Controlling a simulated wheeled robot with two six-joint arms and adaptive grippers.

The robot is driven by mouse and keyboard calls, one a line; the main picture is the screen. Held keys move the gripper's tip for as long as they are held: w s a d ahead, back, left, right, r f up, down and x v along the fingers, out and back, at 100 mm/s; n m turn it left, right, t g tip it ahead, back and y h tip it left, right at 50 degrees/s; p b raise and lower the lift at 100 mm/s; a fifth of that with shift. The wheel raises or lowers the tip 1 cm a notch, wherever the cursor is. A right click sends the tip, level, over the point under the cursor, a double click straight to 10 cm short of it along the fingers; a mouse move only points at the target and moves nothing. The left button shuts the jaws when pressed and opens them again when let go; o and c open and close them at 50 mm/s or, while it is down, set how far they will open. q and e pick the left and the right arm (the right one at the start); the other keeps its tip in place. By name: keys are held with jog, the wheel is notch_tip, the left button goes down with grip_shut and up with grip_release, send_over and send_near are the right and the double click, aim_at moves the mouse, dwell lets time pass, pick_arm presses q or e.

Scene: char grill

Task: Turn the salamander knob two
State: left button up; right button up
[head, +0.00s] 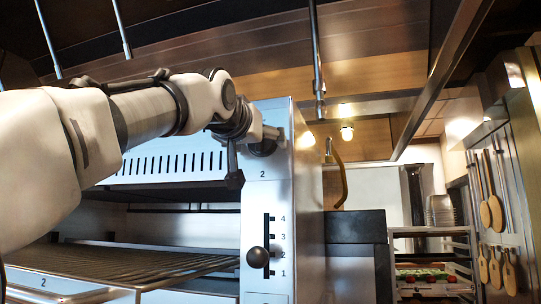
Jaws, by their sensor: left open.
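The salamander (175,165) is a steel unit with a slotted front and an open rack below. Its right front panel (281,195) carries a printed 2. A dark round knob (262,149) sits just above that 2 and is partly hidden by my gripper. My left gripper (268,138) is open, in front of the knob at the top of the panel. I cannot tell whether its fingers touch the knob. My arm reaches in from the left and covers part of the salamander's top. My right gripper is not in view.
Below on the same panel, a black ball lever (257,257) sits in a vertical slot marked 1 to 4, near the bottom. A wire rack (130,262) juts out at lower left. Wooden utensils (495,212) hang on the right wall. A shelf with vegetables (425,275) stands behind.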

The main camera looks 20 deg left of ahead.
pick_arm(q)
jog(key=shift+w+f, duration=0.2)
jog(key=shift+w, duration=0.65)
jog(key=s, duration=0.1)
jog(key=s+r, duration=0.1)
jog(key=s, duration=0.1)
jog(key=shift+d+r, duration=0.1)
jog(key=shift+r, duration=0.05)
jog(key=shift+c, duration=1.3)
jog(key=shift+s, duration=0.35)
jog(key=c, duration=0.6)
jog(key=shift+w, duration=0.25)
jog(key=c, duration=0.5)
jog(key=shift+s, duration=0.1)
grip_shut()
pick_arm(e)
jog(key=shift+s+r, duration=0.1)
